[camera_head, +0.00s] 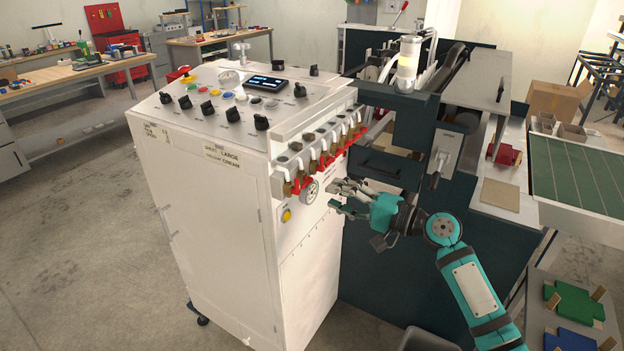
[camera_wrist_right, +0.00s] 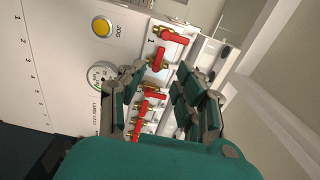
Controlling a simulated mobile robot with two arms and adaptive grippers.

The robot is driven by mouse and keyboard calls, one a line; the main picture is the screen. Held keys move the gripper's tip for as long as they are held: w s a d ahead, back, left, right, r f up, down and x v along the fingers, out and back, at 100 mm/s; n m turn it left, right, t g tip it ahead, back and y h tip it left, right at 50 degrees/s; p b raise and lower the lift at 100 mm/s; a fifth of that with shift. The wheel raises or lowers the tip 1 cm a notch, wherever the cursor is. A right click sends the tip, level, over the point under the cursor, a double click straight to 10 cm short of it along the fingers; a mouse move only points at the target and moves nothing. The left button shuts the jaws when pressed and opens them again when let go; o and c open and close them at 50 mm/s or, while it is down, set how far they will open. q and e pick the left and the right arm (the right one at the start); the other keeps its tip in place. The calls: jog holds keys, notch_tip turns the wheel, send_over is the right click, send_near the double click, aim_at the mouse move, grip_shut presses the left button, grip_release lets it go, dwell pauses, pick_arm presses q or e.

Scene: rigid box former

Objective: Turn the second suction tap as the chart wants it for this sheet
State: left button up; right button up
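A row of suction taps with red handles and brass bodies (camera_head: 324,160) runs along the upper right side of the white cabinet. In the right wrist view, the tap nearest the "1" mark (camera_wrist_right: 174,37) has its handle lying across the picture. The second tap (camera_wrist_right: 159,60) has its handle tilted more upright. More red taps (camera_wrist_right: 146,105) follow below, partly between my fingers. My right gripper (camera_head: 335,196) is open and empty, in front of the cabinet's tap side and apart from the handles. A label on the cabinet (camera_head: 222,155) seems to read "SHEET LARGE" and "CREAM". My left gripper is out of view.
A round gauge (camera_wrist_right: 101,74) and a yellow JOG button (camera_wrist_right: 102,27) sit beside the taps. The cabinet top holds black knobs (camera_head: 233,114) and a small display (camera_head: 265,83). The dark machine body (camera_head: 385,165) stands close behind my right gripper. Open floor lies left of the cabinet.

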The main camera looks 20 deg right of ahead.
aim_at(306, 185)
jog(key=p+x, duration=0.1)
jog(key=x, duration=0.6)
jog(key=shift+w+p, duration=0.1)
jog(key=shift+p, duration=0.25)
jog(key=shift+f, duration=0.1)
grip_shut()
